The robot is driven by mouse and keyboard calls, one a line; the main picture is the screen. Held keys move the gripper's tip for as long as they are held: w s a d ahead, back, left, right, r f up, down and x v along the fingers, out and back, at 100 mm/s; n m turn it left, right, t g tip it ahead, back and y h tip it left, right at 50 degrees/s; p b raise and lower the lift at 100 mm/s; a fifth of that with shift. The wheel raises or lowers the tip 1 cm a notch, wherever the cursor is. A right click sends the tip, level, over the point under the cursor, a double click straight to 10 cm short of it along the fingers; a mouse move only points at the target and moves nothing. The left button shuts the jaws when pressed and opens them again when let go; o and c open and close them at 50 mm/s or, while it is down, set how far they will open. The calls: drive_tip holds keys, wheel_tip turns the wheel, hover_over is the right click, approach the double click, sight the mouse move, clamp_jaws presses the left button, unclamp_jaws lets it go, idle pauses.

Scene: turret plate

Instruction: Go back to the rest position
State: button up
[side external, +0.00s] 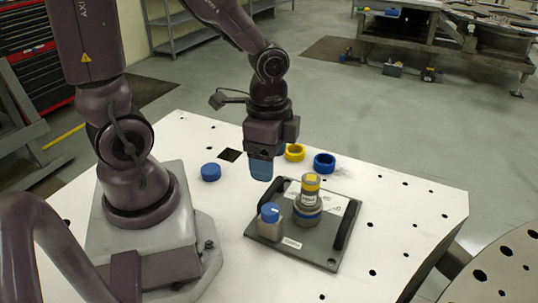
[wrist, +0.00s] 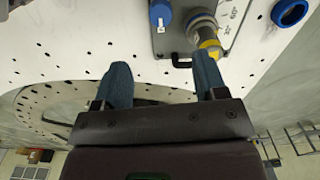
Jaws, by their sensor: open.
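My gripper (side external: 262,168) hangs above the white table, just behind and left of the turret plate (side external: 300,251). In the wrist view its two blue fingers (wrist: 160,82) are spread apart with nothing between them. The grey plate has black handles at its sides. It bears a blue-capped grey block (side external: 271,224) and an upright round turret (side external: 309,201) with a yellow top and a blue ring. In the wrist view the plate (wrist: 175,43) lies beyond the fingertips, partly hidden by the right finger.
A blue cap (side external: 211,172), a yellow ring (side external: 295,152) and a blue ring (side external: 325,163) lie on the perforated white table (side external: 400,215). Another blue piece is partly hidden behind my gripper. The table's right side is clear. A round perforated plate (side external: 505,268) stands at the lower right.

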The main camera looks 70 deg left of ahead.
wheel_tip(320, 180, up, 15)
drive_tip(key=s+a+n+t, duration=0.1)
drive_tip(key=s+n+t, duration=0.1)
drive_tip(key=n+t, duration=0.3)
drive_tip(key=shift+s+n, duration=0.35)
drive_tip(key=shift+n, duration=0.85)
